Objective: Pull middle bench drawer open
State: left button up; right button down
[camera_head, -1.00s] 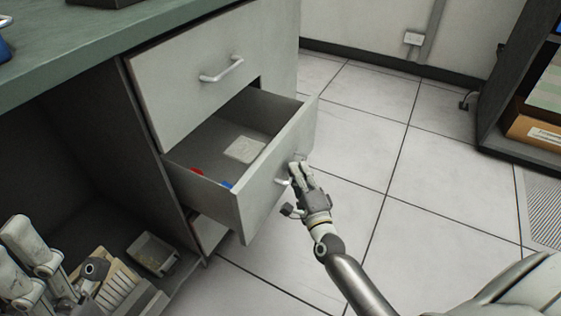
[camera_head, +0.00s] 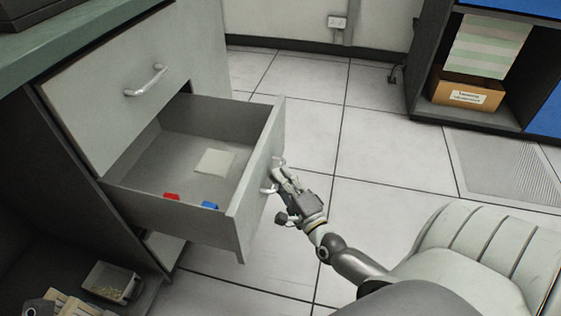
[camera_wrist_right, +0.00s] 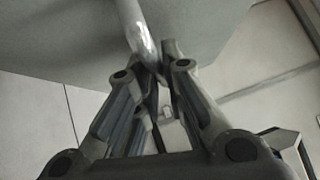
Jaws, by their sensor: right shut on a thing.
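The middle bench drawer (camera_head: 245,190) stands well out from the grey bench cabinet. Inside it lie a pale square item (camera_head: 215,161), a small red item (camera_head: 172,196) and a small blue item (camera_head: 210,206). My right gripper (camera_head: 279,183) is at the outer face of the drawer front, shut on its bar handle (camera_head: 268,189). In the right wrist view the handle (camera_wrist_right: 140,32) runs down between the fingers (camera_wrist_right: 158,75), with the drawer front behind.
The closed top drawer (camera_head: 120,85) with its own handle is above. Below left is an open bay with a small tray (camera_head: 112,282). Tiled floor (camera_head: 375,150) lies clear to the right. A dark shelf unit with a cardboard box (camera_head: 465,91) stands at the back right.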

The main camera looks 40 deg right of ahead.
jog(key=c, duration=1.5)
grip_release()
jog(key=shift+c, duration=0.2)
jog(key=s, duration=0.4)
jog(key=s+a+f, duration=0.1)
jog(key=s, duration=0.6)
jog(key=shift+s+a+f, duration=0.3)
jog(key=shift+s+f, duration=0.05)
jog(key=shift+s, duration=0.05)
